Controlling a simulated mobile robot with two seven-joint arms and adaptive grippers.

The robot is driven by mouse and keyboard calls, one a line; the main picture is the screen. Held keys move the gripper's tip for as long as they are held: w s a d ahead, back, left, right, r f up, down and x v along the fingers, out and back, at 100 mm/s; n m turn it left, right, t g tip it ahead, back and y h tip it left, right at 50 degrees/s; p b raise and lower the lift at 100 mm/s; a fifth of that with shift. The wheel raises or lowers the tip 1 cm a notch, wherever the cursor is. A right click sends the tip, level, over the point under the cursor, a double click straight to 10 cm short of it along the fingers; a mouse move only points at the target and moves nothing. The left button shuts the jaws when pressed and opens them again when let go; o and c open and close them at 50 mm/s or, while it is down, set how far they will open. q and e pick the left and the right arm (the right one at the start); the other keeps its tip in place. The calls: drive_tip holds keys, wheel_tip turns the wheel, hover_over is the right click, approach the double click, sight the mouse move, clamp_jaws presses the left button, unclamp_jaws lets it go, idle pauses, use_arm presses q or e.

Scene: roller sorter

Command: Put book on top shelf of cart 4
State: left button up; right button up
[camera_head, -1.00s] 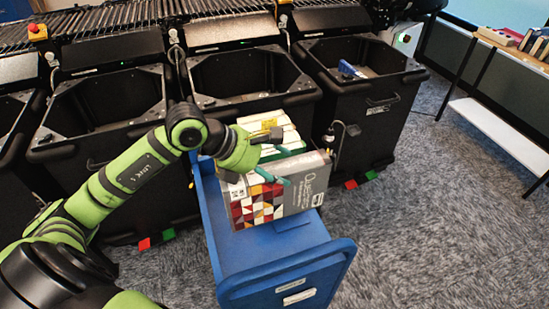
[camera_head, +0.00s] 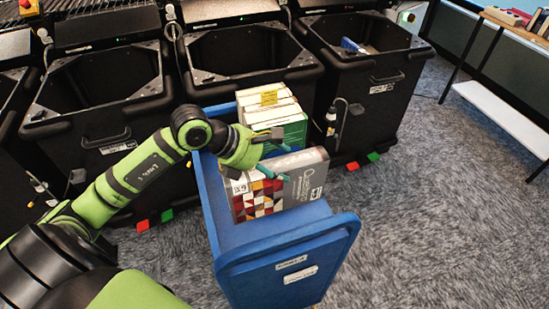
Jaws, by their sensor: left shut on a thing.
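The blue cart (camera_head: 290,243) stands in the middle with its near end towards me; the label on that end is too small to read. A grey book (camera_head: 308,180) with a red, white and dark patterned cover stands upright on the cart's top shelf or just above it; I cannot tell if it touches. My left gripper (camera_head: 272,160) is shut on the top edge of this book. Several books with white and green covers (camera_head: 272,108) stand behind it at the cart's far end. My right gripper is not in view.
Black bins (camera_head: 225,88) stand in a row behind the cart, below a roller conveyor. One bin on the right holds a blue item (camera_head: 352,45). A shelf with books (camera_head: 510,17) is at the upper right. Carpet floor right of the cart is clear.

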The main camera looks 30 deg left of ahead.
use_arm(q)
drive_tip(key=shift+f+b, duration=2.9)
drive_tip(key=shift+f, duration=1.85)
drive_tip(key=shift+f+b, duration=0.5)
drive_tip(key=shift+b, duration=0.05)
drive_tip(key=o, duration=1.8)
drive_tip(key=shift+s+f, duration=0.15)
drive_tip(key=shift+f, duration=0.1)
drive_tip(key=v, duration=1.2)
drive_tip(key=shift+r, duration=0.2)
